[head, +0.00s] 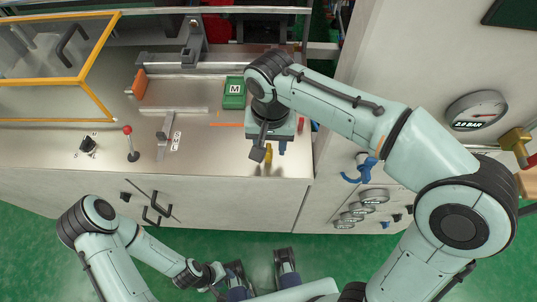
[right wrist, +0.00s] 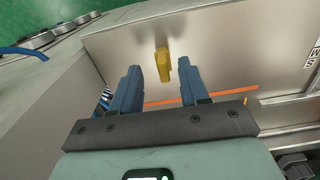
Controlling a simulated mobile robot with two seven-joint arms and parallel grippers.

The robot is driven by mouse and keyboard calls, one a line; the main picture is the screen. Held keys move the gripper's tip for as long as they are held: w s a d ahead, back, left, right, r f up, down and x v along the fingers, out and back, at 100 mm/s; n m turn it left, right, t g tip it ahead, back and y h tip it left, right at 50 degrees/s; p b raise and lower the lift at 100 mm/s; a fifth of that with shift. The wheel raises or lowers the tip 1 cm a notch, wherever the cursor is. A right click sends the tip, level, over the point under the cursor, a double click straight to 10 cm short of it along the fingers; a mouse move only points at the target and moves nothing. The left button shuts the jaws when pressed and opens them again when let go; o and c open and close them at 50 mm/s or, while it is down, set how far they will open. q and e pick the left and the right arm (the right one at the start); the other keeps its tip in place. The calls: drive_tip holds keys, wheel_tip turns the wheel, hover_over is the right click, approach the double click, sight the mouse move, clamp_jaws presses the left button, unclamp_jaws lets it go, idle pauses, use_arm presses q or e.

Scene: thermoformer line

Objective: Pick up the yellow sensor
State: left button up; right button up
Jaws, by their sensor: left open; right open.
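The yellow sensor (right wrist: 162,66) is a small upright block on the metal bench surface in the right wrist view. In the head view, the sensor (head: 268,153) shows only partly beneath my right gripper (head: 269,149). My right gripper is open and points down over the bench's front right part. In the right wrist view, the sensor appears between and slightly beyond the two blue fingertips of this gripper (right wrist: 160,78), with gaps on both sides. I cannot tell its exact depth between them. My left gripper (head: 261,268) is open and empty, low in front of the cabinet.
A green block marked M (head: 234,91) lies behind my right gripper, near an orange strip (head: 226,125). A red-knobbed lever (head: 131,143) and a yellow-framed guard (head: 50,78) are to the left. A gauge panel (head: 362,205) stands to the right.

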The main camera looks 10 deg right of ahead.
sight(269, 148)
drive_tip(key=f, duration=0.4)
drive_tip(key=shift+w+a+f+b, duration=0.1)
drive_tip(key=shift+w+f+b, duration=0.15)
drive_tip(key=shift+b, duration=0.15)
clamp_jaws()
drive_tip(key=shift+r, duration=0.15)
